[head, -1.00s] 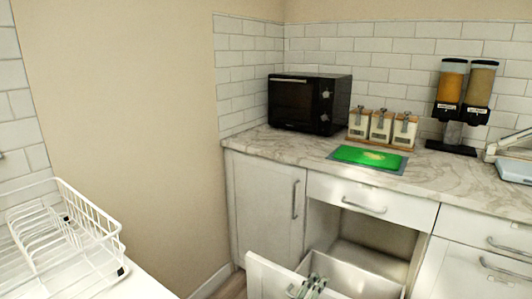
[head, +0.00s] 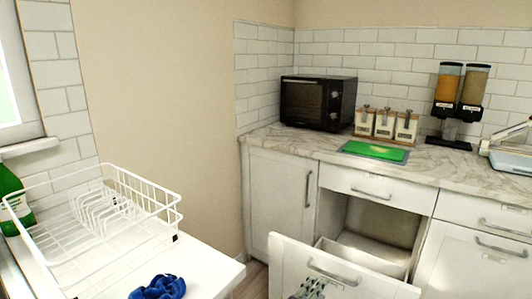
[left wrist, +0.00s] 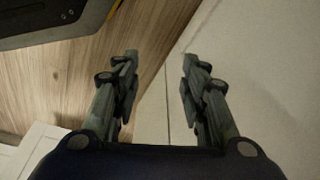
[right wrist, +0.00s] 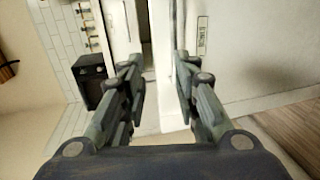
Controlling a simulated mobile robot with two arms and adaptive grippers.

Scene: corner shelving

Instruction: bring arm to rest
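My right gripper (head: 308,288) shows at the bottom of the head view, in front of the pulled-out drawer's white front (head: 385,288) and just below its handle (head: 333,272). In the right wrist view its two fingers (right wrist: 158,68) are spread apart, with nothing held between them. My left gripper (left wrist: 160,65) shows only in the left wrist view. Its fingers are also apart and empty, above a wooden floor and a pale surface. The left arm is outside the head view.
The lower drawer (head: 360,258) stands open under the marble counter (head: 440,167). A black oven (head: 318,103), jars, a green board (head: 375,151) and dispensers (head: 460,95) are on it. At left are a white dish rack (head: 105,225), a green bottle (head: 15,195) and a blue cloth (head: 158,288).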

